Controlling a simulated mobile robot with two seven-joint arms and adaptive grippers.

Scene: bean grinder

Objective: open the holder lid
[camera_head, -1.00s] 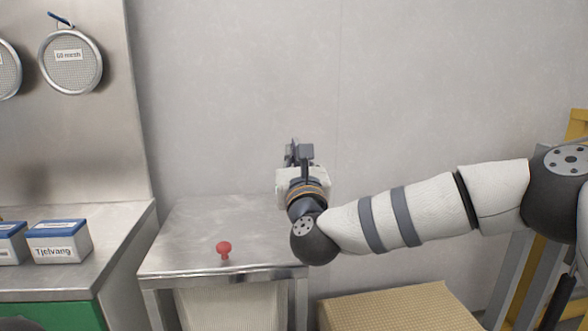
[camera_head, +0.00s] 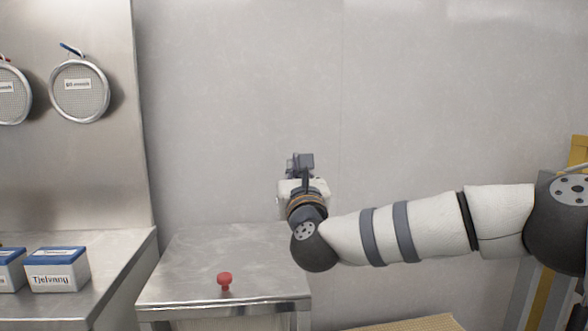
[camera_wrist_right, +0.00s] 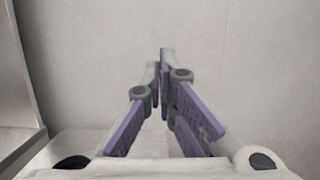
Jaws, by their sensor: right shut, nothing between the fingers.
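A red knob (camera_head: 225,281) stands on the front part of a steel top (camera_head: 190,265). I cannot tell whether this top is the holder lid; no raised lid shows. My right gripper (camera_head: 299,163) is above and beyond the top's right side, against the grey wall, well apart from the knob. In the right wrist view its purple-padded fingers (camera_wrist_right: 160,72) meet at the tips with nothing between them. The head view shows the gripper from behind, so its fingers are partly hidden. My left gripper is not in view.
A steel counter (camera_head: 112,250) on the left bears white boxes with blue lids, one marked Tjelvang (camera_head: 58,280). Round sieves (camera_head: 79,91) hang on the steel panel above it. A tan surface (camera_head: 410,325) shows at the bottom. The grey wall (camera_head: 230,120) closes the back.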

